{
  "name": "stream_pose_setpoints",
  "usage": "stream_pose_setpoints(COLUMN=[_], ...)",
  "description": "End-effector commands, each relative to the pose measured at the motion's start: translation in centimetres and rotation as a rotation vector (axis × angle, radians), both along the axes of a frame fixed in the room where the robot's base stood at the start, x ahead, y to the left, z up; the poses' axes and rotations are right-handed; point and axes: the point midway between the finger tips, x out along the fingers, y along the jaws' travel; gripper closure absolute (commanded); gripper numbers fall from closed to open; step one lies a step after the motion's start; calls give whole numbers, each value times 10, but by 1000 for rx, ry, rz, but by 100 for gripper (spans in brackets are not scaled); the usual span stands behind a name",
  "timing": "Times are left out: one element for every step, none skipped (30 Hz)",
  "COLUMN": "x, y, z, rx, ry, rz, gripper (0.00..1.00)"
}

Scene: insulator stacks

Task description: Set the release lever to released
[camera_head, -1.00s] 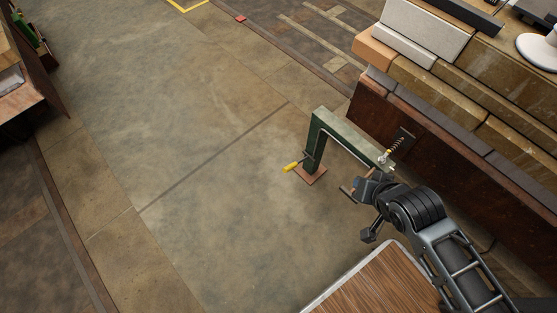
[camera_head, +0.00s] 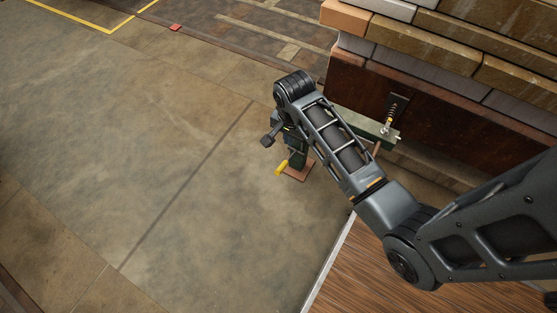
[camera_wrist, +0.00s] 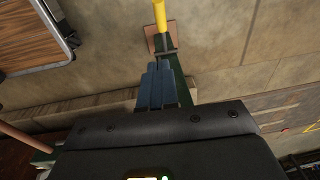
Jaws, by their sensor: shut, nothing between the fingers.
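The release lever's yellow handle (camera_head: 281,167) sticks out low on the left side of a green stand (camera_head: 376,131), pointing down-left. In the wrist view the yellow handle (camera_wrist: 160,14) is at the top edge, past the fingertips. My gripper (camera_wrist: 158,67) is shut and empty, with its blue fingers side by side in front of the green stand (camera_wrist: 181,78). A gap shows between the fingertips and the handle in the picture; the depth between them is hard to judge. In the head view my arm hides the gripper's tips and much of the stand.
The stand's post rises from a reddish-brown base plate (camera_head: 300,172) on the floor. A spring fitting (camera_head: 391,115) sits at the beam's far end, by a dark red wall (camera_head: 455,125). The floor to the left is clear.

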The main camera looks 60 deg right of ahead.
Motion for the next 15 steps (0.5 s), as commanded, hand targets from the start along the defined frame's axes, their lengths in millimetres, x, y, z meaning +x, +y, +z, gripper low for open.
stream_pose_setpoints(x=[0,0,0,0,0,0,0,0,0,0,0,1,1,1,2], y=[0,0,0,0,0,0,0,0,0,-1,-1,-1,-2,-2,-3], z=[0,0,0,0,0,-1,-2,-4,-7,-10,-14,-20,-25,-31,-39], rx=[0,0,0,0,-1,-1,0,0,0,0,0,0,0,0,0], ry=[0,0,0,-1,-1,-1,-1,0,0,0,0,0,0,0,1], rz=[0,1,1,1,1,2,2,2,2,2,2,2,2,2,2], gripper=[100,100,100,100,100,100,100,100,100,100,100,100,100,100,100])
